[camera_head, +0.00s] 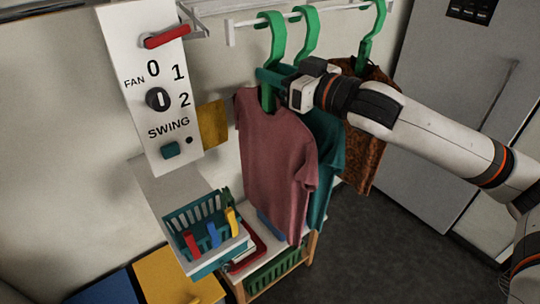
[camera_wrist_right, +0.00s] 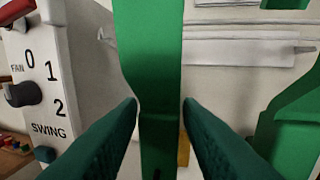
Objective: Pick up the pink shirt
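The pink shirt (camera_head: 277,160) hangs upright on a green hanger (camera_head: 274,38), whose hook is over the white rail at the top. My right gripper (camera_head: 272,78) is at the hanger's neck, just above the shirt's collar. In the right wrist view the hanger's neck (camera_wrist_right: 160,130) stands between the two teal fingers (camera_wrist_right: 160,105). The fingers look open around it, with narrow gaps on both sides; contact at the tips is hard to judge. The shirt is out of sight in the wrist view. My left gripper is not in view.
A teal shirt (camera_head: 327,145) and a brown patterned garment (camera_head: 366,140) hang close behind on green hangers. Left stands a white FAN/SWING panel (camera_head: 150,85). Below are a teal basket (camera_head: 205,222) with coloured items and a low rack. A grey cabinet (camera_head: 440,80) stands at right.

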